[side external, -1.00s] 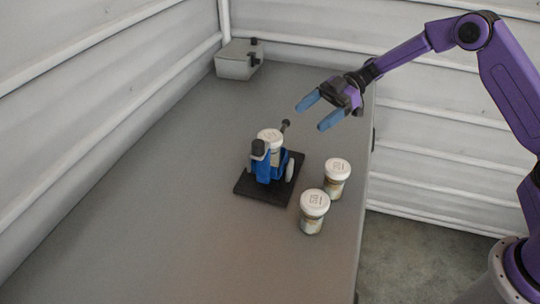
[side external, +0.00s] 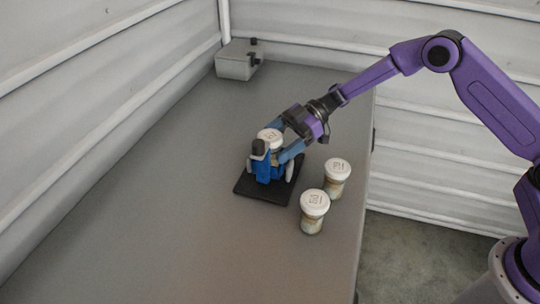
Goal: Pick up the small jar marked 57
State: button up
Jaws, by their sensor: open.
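Three small jars with white lids are in the side external view. One jar (side external: 269,135) sits in a blue holder (side external: 262,170) on a black base plate (side external: 253,190). Another jar (side external: 337,178) stands upright on the table to the right, and a third jar (side external: 313,211) stands nearer the front. The lid marks are too small to read, so I cannot tell which is 57. My gripper (side external: 279,141) is open, its blue fingers on either side of the jar in the holder. I cannot tell whether they touch it. The holder hides that jar's lower part.
A grey box (side external: 236,64) with dark fittings stands at the table's back corner by the ribbed walls. The grey table (side external: 150,210) is clear at left and front. Its right edge runs close beside the two loose jars.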

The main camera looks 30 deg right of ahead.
jog(key=shift+a+f, duration=0.1)
jog(key=shift+a, duration=0.2)
jog(key=c, duration=1.2)
jog(key=shift+c, duration=0.5)
jog(key=shift+r, duration=0.2)
